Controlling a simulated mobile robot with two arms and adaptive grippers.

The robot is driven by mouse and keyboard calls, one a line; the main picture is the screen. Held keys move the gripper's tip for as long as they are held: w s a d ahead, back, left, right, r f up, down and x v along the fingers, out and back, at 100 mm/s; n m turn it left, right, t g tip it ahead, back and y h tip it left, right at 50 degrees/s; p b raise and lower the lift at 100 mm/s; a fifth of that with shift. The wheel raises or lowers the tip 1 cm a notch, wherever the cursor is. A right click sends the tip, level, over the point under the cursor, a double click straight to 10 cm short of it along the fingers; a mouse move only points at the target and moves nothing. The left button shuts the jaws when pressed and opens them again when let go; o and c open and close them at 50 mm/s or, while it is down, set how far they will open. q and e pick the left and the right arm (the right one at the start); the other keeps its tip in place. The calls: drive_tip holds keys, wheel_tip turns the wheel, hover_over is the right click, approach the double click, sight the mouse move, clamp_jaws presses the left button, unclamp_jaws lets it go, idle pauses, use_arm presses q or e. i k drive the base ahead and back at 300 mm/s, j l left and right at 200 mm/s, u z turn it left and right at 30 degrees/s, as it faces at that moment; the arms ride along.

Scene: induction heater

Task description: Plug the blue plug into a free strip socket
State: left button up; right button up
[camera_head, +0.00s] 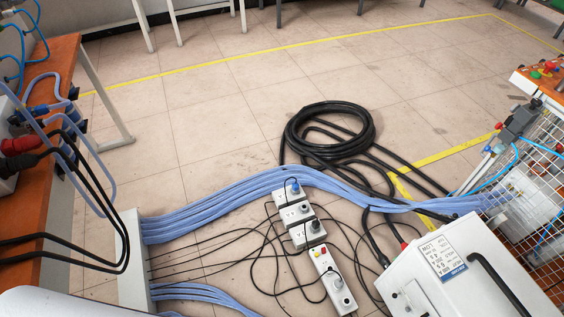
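A blue plug (294,188) with a dark cable is at the far end socket of the white power strip (299,236) on the tiled floor. I cannot tell whether it is fully seated or only resting there. A black plug (315,227) is at a socket farther down the strip. The near section of the strip has a red button and round sockets (338,283); the details are too small to tell which are free. Neither of my grippers shows in the head view.
Thick blue hoses (240,194) cross the floor just beyond the strip. A coiled black cable (330,128) lies behind them, and thin black cables surround the strip. A white machine box (415,281) stands at right, an orange-topped bench (65,52) at left. The floor beyond is mostly clear.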

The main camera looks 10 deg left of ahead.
sight(295, 187)
drive_tip(key=i+j+z, duration=0.1)
drive_tip(key=i+j, duration=1.95)
drive_tip(key=z, duration=1.85)
